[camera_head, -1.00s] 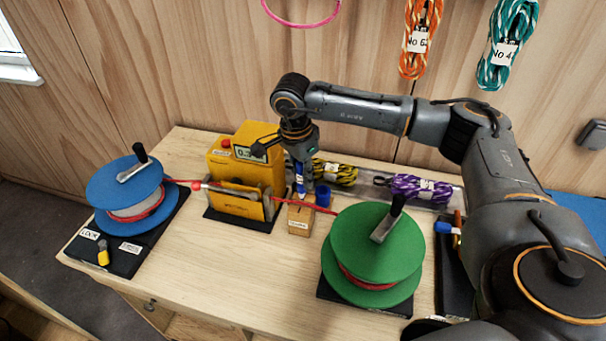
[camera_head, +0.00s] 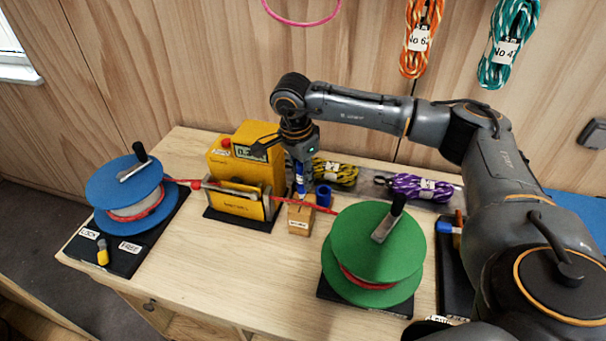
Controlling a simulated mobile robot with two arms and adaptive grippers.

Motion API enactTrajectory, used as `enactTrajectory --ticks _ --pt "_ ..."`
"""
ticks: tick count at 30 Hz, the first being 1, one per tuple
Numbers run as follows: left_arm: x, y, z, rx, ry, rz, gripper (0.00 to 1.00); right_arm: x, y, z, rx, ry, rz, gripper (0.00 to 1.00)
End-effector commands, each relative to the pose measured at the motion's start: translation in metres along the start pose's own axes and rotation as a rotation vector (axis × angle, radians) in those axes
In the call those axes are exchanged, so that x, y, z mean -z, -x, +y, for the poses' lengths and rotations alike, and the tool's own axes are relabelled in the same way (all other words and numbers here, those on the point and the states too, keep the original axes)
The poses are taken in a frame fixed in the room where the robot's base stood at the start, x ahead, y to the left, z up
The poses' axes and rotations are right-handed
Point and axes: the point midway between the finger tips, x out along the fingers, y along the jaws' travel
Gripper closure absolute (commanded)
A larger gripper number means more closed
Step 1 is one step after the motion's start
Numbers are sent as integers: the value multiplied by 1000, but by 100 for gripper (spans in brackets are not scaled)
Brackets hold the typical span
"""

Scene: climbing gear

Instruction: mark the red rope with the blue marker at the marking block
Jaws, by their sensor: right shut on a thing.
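The red rope (camera_head: 320,205) runs from the blue reel (camera_head: 122,180) on the left, through the yellow measuring device (camera_head: 243,175), over the wooden marking block (camera_head: 300,218), to the green reel (camera_head: 365,247). My right gripper (camera_head: 300,160) reaches in from the right and is shut on the blue marker (camera_head: 300,179). The marker points down, with its lower end at the top of the block by the rope. I cannot tell whether the tip touches the rope. A small blue cap-like cylinder (camera_head: 323,195) stands by the block. My left gripper is not in view.
A yellow-black rope bundle (camera_head: 335,174) and a purple one (camera_head: 420,188) lie at the back of the table. A lever (camera_head: 102,253) sits by the LOCK and FREE labels. The front middle of the table (camera_head: 240,270) is clear.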

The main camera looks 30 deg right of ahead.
Motion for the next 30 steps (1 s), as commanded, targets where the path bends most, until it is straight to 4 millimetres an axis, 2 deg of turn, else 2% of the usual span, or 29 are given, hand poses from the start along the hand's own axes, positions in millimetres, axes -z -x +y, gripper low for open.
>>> enactTrajectory --ticks 30 --pt "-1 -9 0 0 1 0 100 -1 -11 0 0 0 0 100"
